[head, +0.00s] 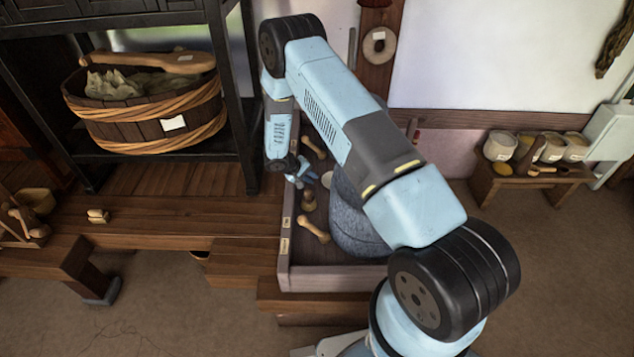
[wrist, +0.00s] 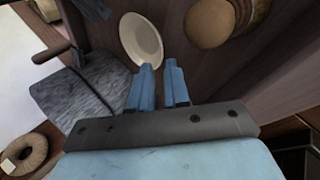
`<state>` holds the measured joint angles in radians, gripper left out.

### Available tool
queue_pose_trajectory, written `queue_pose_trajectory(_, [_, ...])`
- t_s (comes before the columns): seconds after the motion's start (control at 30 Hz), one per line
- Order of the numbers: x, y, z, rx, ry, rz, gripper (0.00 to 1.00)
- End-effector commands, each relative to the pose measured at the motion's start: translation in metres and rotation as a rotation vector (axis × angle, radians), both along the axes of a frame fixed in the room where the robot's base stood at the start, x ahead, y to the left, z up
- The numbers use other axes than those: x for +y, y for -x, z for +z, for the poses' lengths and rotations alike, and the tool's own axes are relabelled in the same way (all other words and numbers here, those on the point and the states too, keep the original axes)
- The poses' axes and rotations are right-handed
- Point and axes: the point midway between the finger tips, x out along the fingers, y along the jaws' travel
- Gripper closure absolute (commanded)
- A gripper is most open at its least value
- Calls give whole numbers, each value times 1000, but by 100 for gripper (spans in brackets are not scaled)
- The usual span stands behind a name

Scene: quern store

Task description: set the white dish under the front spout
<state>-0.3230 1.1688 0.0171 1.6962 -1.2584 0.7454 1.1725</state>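The white dish (wrist: 142,36) lies in the wooden tray, just past my fingertips in the wrist view. In the head view only a small pale part of the dish (head: 327,179) shows beside the quern. My gripper (wrist: 158,66) is open, with a gap between its two blue fingers. The left finger overlaps the dish's near rim in the picture; I cannot tell whether they touch. In the head view my gripper (head: 302,180) is low over the tray. The grey stone quern (head: 354,222) is partly hidden behind my arm. I cannot make out the front spout.
The wooden tray (head: 284,262) holds a wooden pestle-like tool (head: 313,229) and a round wooden piece (head: 308,201). A round tan object (wrist: 210,22) is close right of the dish. A rope-bound tub (head: 150,125) stands on the left shelf. Several pots stand on the right bench (head: 484,186).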

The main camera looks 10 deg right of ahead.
Motion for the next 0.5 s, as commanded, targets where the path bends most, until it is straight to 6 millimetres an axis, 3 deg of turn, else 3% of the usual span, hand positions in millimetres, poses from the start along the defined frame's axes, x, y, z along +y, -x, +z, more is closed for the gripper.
queue_pose_trajectory(0.2, [17,6,22,1,0,1,84])
queue_pose_trajectory(0.5, [22,8,28,1,0,-1,84])
